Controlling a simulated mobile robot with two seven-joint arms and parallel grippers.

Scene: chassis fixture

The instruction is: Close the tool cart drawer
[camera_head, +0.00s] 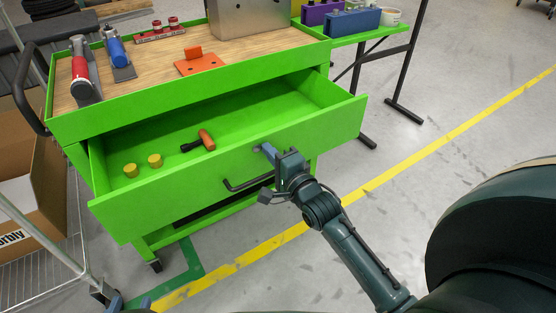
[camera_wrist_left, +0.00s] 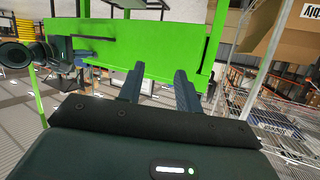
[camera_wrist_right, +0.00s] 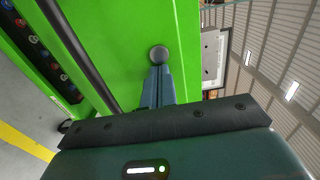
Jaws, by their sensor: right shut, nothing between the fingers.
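The green drawer (camera_head: 230,165) of the tool cart is pulled out, its inside showing. A black bar handle (camera_head: 245,186) is on its front. My left gripper is outside the head view. In the left wrist view its fingers (camera_wrist_left: 159,88) are apart and empty, with the green drawer front (camera_wrist_left: 150,50) beyond.
The drawer holds an orange-handled tool (camera_head: 206,140) and two yellow pieces (camera_head: 155,160). Tools and an orange bracket (camera_head: 199,62) lie on the cart top. A wire rack (camera_head: 40,265) with a cardboard box (camera_head: 50,190) stands left.

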